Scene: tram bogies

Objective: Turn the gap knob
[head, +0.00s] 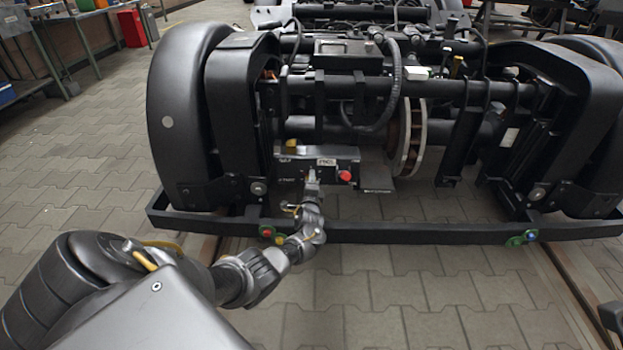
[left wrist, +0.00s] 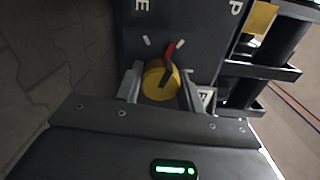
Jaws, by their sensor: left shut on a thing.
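The gap knob (left wrist: 158,86) is a round yellow knob with a dark pointer tipped red, on a dark panel in the left wrist view. Its pointer leans up and slightly right, near white tick marks. My left gripper (left wrist: 160,82) is shut on the knob, one finger on each side. In the head view my left gripper (head: 312,182) is at the front of a dark control box (head: 318,158) under the bogie frame and hides the knob there. A red button (head: 346,176) sits right of the gripper on the box. My right gripper is not in view.
A brake disc (head: 412,135) stands right of the box. Paved floor in front of the crossbar is clear.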

